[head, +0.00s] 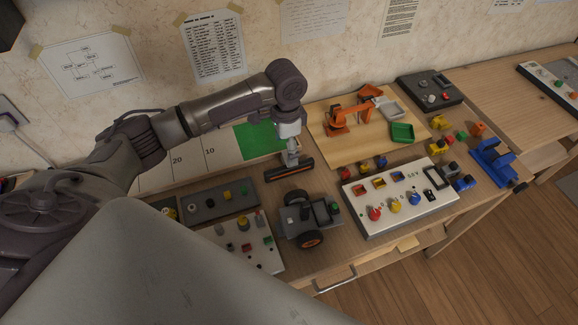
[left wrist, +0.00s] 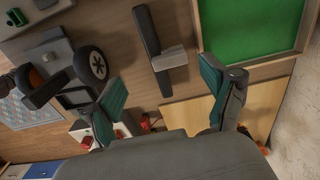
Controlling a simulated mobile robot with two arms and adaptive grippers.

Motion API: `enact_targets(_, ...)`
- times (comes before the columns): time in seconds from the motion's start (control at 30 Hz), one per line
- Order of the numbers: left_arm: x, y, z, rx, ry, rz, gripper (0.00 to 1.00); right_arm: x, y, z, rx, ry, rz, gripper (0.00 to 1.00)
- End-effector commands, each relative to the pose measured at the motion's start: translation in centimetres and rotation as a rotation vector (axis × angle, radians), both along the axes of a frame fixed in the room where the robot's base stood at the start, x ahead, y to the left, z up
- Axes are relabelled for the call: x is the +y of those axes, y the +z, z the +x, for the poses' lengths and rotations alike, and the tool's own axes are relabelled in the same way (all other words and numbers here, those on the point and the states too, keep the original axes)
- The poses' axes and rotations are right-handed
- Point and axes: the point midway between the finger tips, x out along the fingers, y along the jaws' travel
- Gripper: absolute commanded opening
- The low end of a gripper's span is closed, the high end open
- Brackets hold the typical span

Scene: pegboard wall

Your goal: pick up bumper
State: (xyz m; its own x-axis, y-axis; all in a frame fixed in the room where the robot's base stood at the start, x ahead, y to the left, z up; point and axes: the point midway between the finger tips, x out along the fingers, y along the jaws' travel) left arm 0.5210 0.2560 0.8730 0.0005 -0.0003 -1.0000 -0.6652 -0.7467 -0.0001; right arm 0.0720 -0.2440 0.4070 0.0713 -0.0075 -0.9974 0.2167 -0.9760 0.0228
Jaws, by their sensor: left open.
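The bumper is most likely the dark bar (head: 288,172) with an orange stripe, lying on the bench between the green panel and the small wheeled vehicle. In the left wrist view it is a long dark bar (left wrist: 147,32) with a grey block across its middle. My left gripper (head: 291,158) is above it, pointing down, and partly covers it in the head view. In the left wrist view the gripper (left wrist: 165,82) is open, its teal pads wide apart. The bar shows in the gap between them, with nothing gripped. My right gripper is not in view.
The wheeled vehicle (head: 297,215) stands close in front of the bar. A white control panel (head: 405,213) is to the right, and a wooden board (head: 335,140) with an orange robot arm model is behind it. A grey switch panel (head: 205,207) lies to the left.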

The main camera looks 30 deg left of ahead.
Motion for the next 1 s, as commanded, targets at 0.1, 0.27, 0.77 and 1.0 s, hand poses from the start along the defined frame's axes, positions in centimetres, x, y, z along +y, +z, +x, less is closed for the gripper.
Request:
enact_targets(0.1,0.0,-0.9,0.0,0.001,-0.001,0.000,0.84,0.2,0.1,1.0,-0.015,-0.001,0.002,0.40)
enact_targets(0.27,0.1,-2.3,0.4,0.002,0.001,0.001,0.84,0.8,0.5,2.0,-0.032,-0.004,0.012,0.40)
enact_targets(0.77,0.2,-6.2,0.9,0.000,-0.001,0.001,0.84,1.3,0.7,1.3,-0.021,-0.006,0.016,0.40)
enact_targets(1.0,0.2,-6.1,0.9,0.000,-0.001,0.001,0.51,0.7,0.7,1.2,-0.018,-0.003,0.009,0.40)
